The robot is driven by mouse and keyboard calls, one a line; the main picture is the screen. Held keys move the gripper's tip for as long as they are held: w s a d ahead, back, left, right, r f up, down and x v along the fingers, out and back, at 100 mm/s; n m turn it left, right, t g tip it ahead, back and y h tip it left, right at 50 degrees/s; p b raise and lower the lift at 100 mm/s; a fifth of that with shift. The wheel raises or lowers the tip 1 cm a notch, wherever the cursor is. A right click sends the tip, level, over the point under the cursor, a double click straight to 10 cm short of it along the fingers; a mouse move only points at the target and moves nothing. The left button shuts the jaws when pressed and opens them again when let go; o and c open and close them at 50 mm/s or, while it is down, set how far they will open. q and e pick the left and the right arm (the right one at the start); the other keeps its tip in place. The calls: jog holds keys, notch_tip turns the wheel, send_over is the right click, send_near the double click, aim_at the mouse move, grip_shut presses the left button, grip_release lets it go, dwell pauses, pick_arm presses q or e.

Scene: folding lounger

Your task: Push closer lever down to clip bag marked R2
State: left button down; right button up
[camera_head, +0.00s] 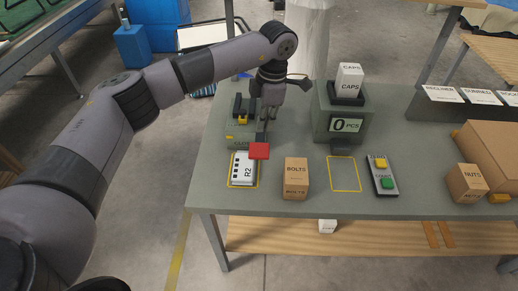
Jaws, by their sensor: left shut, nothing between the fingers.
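The red-ended lever (259,151) of the bag closer (238,136) sticks out toward the front of the grey table. The white bag marked R2 (243,170) lies flat inside a yellow outline just in front of the closer, its upper part partly covered by the lever. My left gripper (266,120) is shut and empty, pointing down above and just behind the red lever end. I cannot tell whether it touches the lever. The gripper hides part of the closer. My right gripper is out of view.
A BOLTS box (296,178) stands right of the bag. A counting scale (340,122) reading 0 PCS carries a CAPS box (348,80). An empty yellow outline (344,174), a button box (382,176) and a NUTS box (467,183) are farther right.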

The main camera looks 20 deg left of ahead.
aim_at(261, 149)
pick_arm(q)
jog(key=shift+f, duration=0.1)
jog(key=f+b, duration=0.1)
jog(key=f, duration=0.1)
jog(key=f+b, duration=0.1)
jog(key=f, duration=0.1)
jog(key=f+b, duration=0.1)
jog(key=shift+s+a+f, duration=0.15)
jog(key=shift+a+f, duration=0.1)
jog(key=shift+f, duration=0.15)
jog(key=shift+f+b, duration=0.3)
jog(key=shift+f, duration=0.2)
